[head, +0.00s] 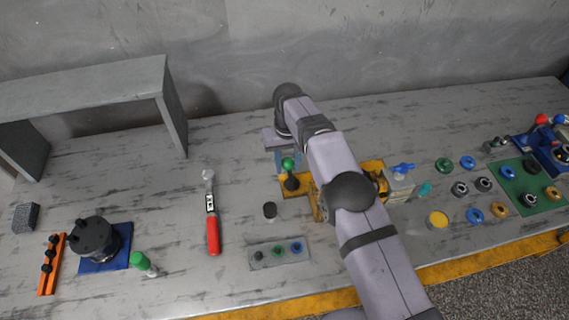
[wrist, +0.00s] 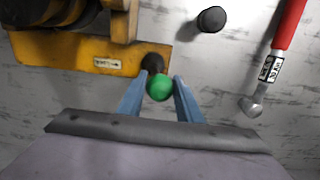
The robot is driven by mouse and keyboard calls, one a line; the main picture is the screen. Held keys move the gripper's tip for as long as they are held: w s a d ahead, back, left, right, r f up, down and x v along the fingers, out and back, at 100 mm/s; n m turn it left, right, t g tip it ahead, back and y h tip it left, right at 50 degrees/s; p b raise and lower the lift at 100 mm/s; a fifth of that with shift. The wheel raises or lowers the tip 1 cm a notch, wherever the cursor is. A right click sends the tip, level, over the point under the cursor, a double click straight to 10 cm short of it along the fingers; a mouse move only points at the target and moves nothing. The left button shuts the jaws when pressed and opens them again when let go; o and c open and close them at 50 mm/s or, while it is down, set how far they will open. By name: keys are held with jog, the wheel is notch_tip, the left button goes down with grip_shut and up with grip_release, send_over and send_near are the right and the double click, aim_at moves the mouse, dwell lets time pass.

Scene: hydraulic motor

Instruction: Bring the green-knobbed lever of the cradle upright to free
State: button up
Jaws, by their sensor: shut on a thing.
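The yellow cradle (head: 298,191) stands mid-table, partly hidden behind my arm in the head view. Its yellow plate with a white arrow label also shows in the wrist view (wrist: 60,54). The lever's green knob (head: 288,164) sits above a black boot at the left end of the plate. In the wrist view the green knob (wrist: 159,88) is between the two blue fingers of my gripper (wrist: 163,80), which is shut on it. The lever's shaft is mostly hidden, so its exact tilt cannot be told.
A black motor (head: 94,238) on a blue mat is far left. Several rings and a green mat (head: 527,190) are at right.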

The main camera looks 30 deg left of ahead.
jog(key=shift+w+d, duration=0.2)
jog(key=shift+w, duration=0.05)
dwell(0.4)
jog(key=shift+w+d+r, duration=0.1)
jog(key=shift+w+d, duration=0.3)
dwell(0.5)
jog(key=o, duration=0.7)
jog(key=shift+r, duration=0.15)
jog(key=shift+r+p, duration=2.6)
jog(key=shift+r, duration=0.3)
